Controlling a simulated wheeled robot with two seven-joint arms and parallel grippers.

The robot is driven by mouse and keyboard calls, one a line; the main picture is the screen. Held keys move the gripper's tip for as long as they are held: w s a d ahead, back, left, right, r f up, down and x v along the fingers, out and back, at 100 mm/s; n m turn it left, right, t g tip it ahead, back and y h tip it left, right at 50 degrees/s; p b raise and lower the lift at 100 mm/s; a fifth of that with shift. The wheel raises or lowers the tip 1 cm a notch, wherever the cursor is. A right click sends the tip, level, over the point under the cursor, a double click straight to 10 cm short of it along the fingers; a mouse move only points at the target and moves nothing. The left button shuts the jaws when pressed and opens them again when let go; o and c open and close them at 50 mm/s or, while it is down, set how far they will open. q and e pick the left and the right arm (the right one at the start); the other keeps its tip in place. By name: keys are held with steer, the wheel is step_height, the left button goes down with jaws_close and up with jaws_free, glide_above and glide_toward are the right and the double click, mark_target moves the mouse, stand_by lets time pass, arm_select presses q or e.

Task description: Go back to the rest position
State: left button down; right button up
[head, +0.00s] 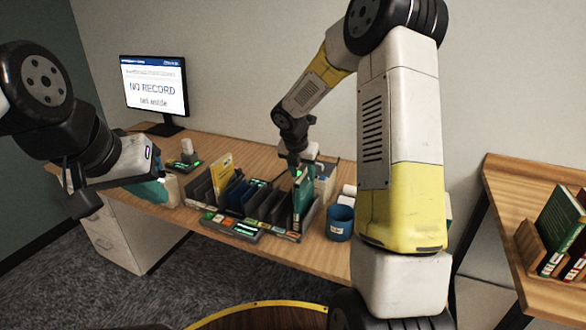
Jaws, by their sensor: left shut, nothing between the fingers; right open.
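My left gripper (80,203) is at the left, in front of the desk's left end and above the drawer unit. It is shut and empty. My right arm reaches up and over to the middle of the desk. My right gripper (295,167) points down, open, at the top of a green book (302,200) standing upright at the right end of the dark sorter (263,207). I cannot tell whether its fingers touch the book; they are small and partly dark.
The wooden desk (335,262) holds the sorter, a blue cup (340,222) and a monitor (154,87) reading "NO RECORD". A teal item (150,190) lies behind my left gripper.

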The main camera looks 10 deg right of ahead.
steer(key=s+r+m+y, duration=0.1)
steer(key=s+r+m, duration=1.4)
steer(key=s, duration=0.1)
steer(key=s+a+r+m+t+y, duration=0.1)
steer(key=s+a+r+m+y, duration=0.1)
steer(key=s+m, duration=0.4)
steer(key=s+a+r+m+t+y, duration=0.1)
steer(key=s+r+m, duration=0.1)
steer(key=s+m, duration=0.5)
steer(key=s, duration=0.2)
steer(key=shift+s+a+m+y, duration=0.3)
steer(key=shift+a+y, duration=0.05)
steer(key=shift+y, duration=0.05)
